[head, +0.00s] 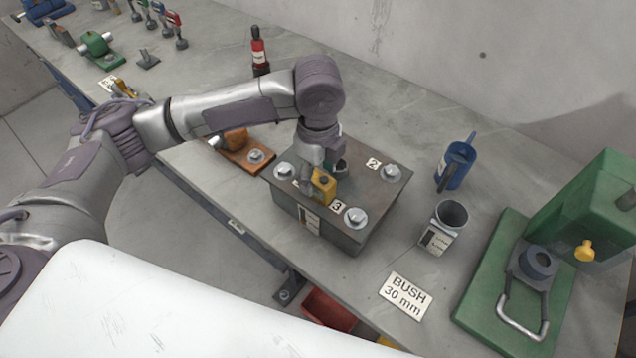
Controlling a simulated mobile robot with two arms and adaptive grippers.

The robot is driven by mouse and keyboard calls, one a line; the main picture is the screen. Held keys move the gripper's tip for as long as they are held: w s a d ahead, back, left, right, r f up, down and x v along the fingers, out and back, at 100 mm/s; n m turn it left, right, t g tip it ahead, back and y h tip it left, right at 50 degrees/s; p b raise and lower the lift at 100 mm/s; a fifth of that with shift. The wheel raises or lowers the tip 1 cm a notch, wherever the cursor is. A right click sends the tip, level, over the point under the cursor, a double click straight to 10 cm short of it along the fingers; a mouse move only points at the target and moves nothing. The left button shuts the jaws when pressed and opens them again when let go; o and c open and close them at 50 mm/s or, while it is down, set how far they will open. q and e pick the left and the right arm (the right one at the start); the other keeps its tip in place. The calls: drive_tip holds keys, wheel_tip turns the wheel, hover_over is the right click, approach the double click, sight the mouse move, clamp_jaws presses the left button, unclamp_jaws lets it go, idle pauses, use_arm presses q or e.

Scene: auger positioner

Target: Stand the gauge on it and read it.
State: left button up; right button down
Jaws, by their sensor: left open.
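A small yellow block-shaped device (323,187), which looks like the gauge, stands on top of a dark grey steel block (345,238) near its front edge. The steel block has bolts with washers at its corners and number labels 2 and 3. My left gripper (322,178) points down at the yellow device with its fingers open beside it. The fingers partly hide the device, and I cannot tell whether they touch it. Any reading on it is too small to make out. My right gripper is not in view.
Right of the block are a blue can (454,170), a grey cup (447,220), a "BUSH 30 mm" card (405,296) and a green machine (590,215). An orange-brown fixture (243,150) lies left of it. A red-black bottle (259,52) stands behind. The bench's back middle is clear.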

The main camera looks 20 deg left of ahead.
sight(318, 177)
use_arm(q)
wheel_tip(318, 177, up, 9)
drive_tip(key=shift+f+b, duration=0.2)
drive_tip(key=shift+b, duration=0.55)
